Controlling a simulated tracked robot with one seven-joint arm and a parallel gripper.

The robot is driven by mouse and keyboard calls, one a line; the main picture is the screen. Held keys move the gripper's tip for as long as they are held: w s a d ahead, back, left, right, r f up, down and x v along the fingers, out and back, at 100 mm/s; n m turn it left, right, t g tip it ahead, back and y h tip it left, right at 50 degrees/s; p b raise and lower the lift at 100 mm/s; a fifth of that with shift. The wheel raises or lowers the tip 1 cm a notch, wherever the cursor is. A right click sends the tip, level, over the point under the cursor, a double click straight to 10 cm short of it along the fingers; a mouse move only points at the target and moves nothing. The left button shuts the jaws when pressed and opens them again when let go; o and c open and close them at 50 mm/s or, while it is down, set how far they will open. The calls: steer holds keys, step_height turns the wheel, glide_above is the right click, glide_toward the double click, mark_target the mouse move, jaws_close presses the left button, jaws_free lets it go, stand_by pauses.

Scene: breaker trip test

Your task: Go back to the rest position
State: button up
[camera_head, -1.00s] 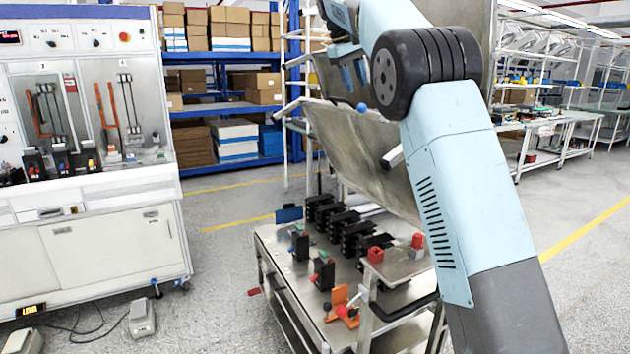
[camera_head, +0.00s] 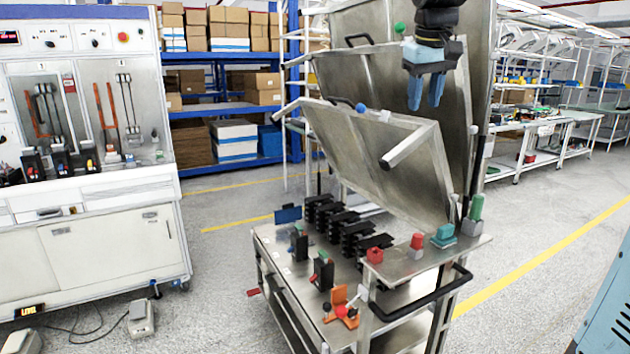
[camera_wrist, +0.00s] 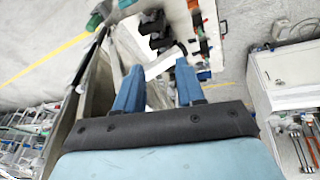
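My gripper (camera_head: 426,92) hangs at the upper right of the head view, its blue fingers pointing down, in front of the raised metal panels of the cart. In the wrist view its two fingers (camera_wrist: 158,90) stand apart with nothing between them. The cart (camera_head: 285,270) stands below with black breakers (camera_head: 350,232) in a row. Two more dark breakers with green tops (camera_head: 322,272) stand at its front left. My gripper is well above the cart top and touches nothing that I can see.
The test bench (camera_head: 110,245) stands at the left with breakers on its ledge. Metal panels (camera_head: 375,150) tilt up over the cart. Red (camera_head: 417,242) and green (camera_head: 476,208) parts sit on the cart's right shelf. Shelving (camera_head: 230,105) stands behind.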

steer(key=s+f+m+t, duration=0.1)
steer(key=s+f, duration=0.8)
steer(key=s, duration=0.3)
steer(key=s+f+m, duration=0.1)
steer(key=s+f, duration=0.9)
steer(key=s, duration=0.2)
steer(key=shift+s+d+f+m+t+y, duration=0.3)
steer(key=shift+s+d+t+y, duration=0.1)
